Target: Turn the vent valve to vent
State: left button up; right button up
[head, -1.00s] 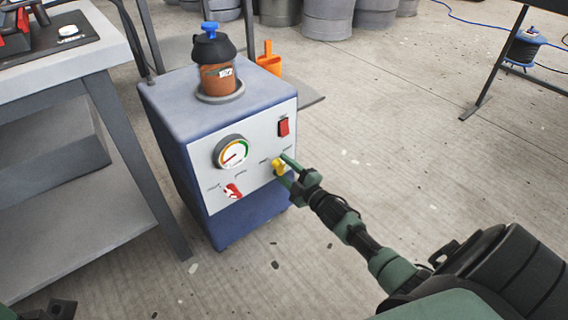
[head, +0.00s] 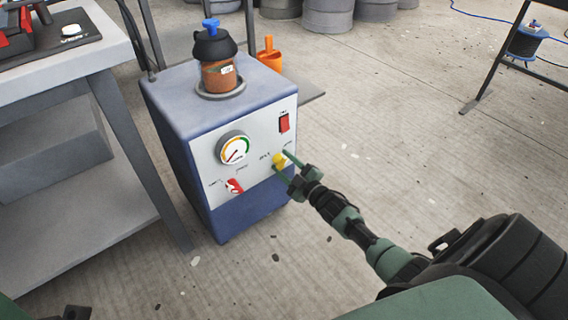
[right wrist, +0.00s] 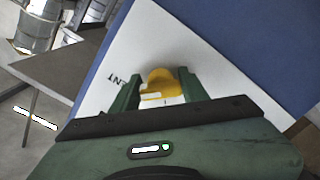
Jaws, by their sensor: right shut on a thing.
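The vent valve is a yellow knob (head: 279,160) on the pale front panel of a blue pump unit (head: 222,218), at the panel's right side. My right gripper (head: 282,163) reaches it from the lower right, one finger on each side. In the right wrist view the yellow knob (right wrist: 160,83) sits between the two green fingers (right wrist: 158,92), which are shut on it. Printed letters "ENT" show on the panel left of the knob there. Of my left gripper only a dark part (head: 75,312) shows at the bottom left edge; its fingers are hidden.
The panel also carries a round gauge (head: 233,149), a red switch (head: 284,123) and a red lever (head: 234,186). A jar with a black lid and blue knob (head: 218,75) stands on top.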

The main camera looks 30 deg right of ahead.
jog(key=o, duration=1.4)
jog(key=s+p, duration=0.1)
jog(key=s, duration=0.1)
jog(key=s+p, duration=0.1)
jog(key=s, duration=0.2)
jog(key=s+p, duration=0.1)
jog(key=s, duration=0.2)
jog(key=shift+d, duration=0.35)
jog(key=shift+w, duration=0.1)
